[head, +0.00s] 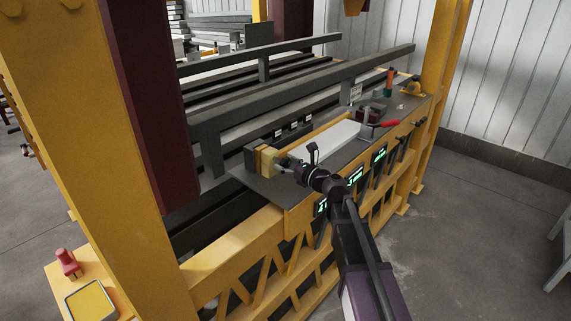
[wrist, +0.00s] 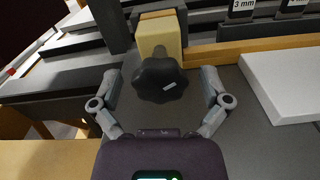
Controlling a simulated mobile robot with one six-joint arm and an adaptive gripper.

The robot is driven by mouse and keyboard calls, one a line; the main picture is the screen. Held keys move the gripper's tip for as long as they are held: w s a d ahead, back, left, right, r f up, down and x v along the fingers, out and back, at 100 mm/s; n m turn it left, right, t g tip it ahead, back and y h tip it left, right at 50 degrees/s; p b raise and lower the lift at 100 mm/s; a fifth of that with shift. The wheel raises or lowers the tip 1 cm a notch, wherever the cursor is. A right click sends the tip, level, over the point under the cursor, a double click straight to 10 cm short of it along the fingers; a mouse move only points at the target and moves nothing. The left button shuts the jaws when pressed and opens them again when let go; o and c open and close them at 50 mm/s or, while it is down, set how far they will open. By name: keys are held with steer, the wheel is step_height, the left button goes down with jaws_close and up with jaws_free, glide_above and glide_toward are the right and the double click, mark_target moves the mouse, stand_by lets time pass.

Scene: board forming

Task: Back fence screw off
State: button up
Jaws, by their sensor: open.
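The fence screw's black lobed knob (wrist: 160,80) faces the wrist camera, with a small pale mark on it. It sits in front of a pale yellow block (wrist: 160,35), which also shows in the head view (head: 266,159) at the left end of the table. My gripper (wrist: 160,97) is open and empty, its two fingers on either side of the knob with a gap on each side. In the head view my gripper (head: 287,163) is just right of the block.
A white board (head: 325,141) lies on the grey table (head: 262,185) along a wooden fence strip (wrist: 250,48), right of the knob. A red-handled tool (head: 383,125) and a green-and-orange bottle-like item (head: 389,82) are at the far right. A yellow post (head: 100,150) stands at left.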

steer(key=c, duration=1.2)
steer(key=shift+o, duration=0.2)
steer(key=shift+m, duration=1.5)
steer(key=o, duration=1.2)
steer(key=shift+c, duration=0.2)
